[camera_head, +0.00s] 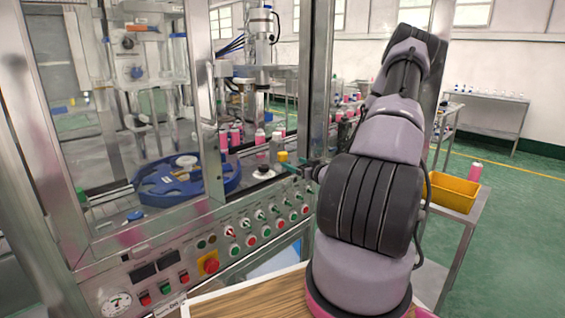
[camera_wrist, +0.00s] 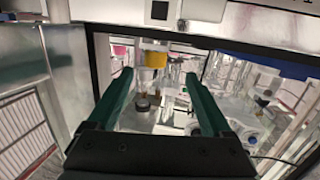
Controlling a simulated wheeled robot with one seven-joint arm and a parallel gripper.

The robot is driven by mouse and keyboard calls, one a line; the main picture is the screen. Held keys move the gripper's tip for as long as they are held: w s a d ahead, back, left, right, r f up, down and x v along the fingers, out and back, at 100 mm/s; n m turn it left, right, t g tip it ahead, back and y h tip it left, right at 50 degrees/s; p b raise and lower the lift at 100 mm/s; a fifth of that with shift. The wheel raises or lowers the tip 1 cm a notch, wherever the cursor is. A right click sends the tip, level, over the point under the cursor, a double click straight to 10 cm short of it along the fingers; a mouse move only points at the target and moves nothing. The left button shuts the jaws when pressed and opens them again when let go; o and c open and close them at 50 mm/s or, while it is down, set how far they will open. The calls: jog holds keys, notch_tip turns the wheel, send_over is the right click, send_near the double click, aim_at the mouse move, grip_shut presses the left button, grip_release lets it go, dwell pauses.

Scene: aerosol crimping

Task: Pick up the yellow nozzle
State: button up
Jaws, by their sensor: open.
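The yellow nozzle (camera_head: 283,157) shows as a small yellow piece inside the machine frame, just left of my gripper in the head view. In the wrist view the yellow nozzle (camera_wrist: 155,59) lies ahead of my fingers, between and a little above the tips in the picture. My gripper (camera_wrist: 157,78) has two green fingers spread apart with nothing held between them. In the head view my gripper (camera_head: 292,168) is small and partly hidden behind my arm. I cannot tell the exact gap between fingertips and nozzle.
A blue rotary table (camera_head: 160,190) sits left inside the metal frame. A steel post (camera_head: 317,80) stands close to my gripper. Pink cans (camera_head: 235,137) stand behind the nozzle. A control panel (camera_head: 250,228) runs along the front. A yellow bin (camera_head: 455,193) is at the right.

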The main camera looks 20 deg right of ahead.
aim_at(285, 157)
jog(key=shift+t, duration=0.6)
jog(key=w, duration=0.4)
jog(key=shift+a+f, duration=0.15)
jog(key=shift+a, duration=0.15)
jog(key=shift+w+a, duration=0.1)
jog(key=shift+w, duration=2.9)
grip_shut()
notch_tip(285, 157, up, 10)
